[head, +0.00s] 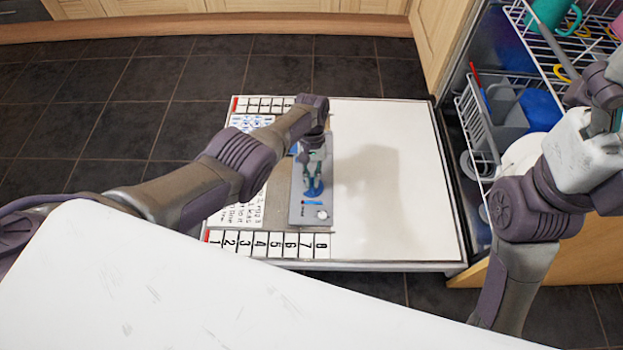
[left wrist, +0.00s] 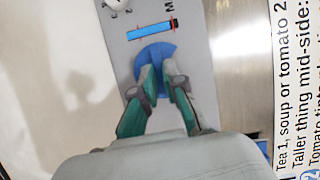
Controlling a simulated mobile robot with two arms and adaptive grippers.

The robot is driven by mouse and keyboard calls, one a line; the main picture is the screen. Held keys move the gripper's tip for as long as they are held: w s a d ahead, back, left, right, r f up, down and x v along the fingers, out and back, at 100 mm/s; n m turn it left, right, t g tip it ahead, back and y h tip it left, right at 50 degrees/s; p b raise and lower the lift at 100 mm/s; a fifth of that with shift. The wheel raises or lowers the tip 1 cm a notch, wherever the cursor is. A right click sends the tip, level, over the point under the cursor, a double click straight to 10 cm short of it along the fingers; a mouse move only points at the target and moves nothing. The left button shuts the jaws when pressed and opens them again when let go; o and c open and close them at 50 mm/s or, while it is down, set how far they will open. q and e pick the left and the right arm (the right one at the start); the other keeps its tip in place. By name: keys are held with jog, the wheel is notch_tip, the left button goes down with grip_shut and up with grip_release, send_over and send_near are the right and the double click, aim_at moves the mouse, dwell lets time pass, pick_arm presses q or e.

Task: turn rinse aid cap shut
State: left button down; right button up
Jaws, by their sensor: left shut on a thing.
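The rinse aid cap is a blue round disc (head: 313,191) on a grey dispenser panel (head: 297,212) on the open dishwasher door.
The open door (head: 390,150) lies flat, its right half bare. A dish rack (head: 477,128) with dishes stands at the right. A white surface (head: 200,290) fills the lower left.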

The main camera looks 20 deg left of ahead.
pick_arm(q)
jog(key=shift+d+m, duration=0.1)
jog(key=shift+m, duration=0.3)
jog(key=c, duration=1.2)
grip_release()
jog(key=shift+c, duration=0.2)
jog(key=shift+r, duration=0.1)
jog(key=v, duration=1.2)
jog(key=shift+d, duration=0.1)
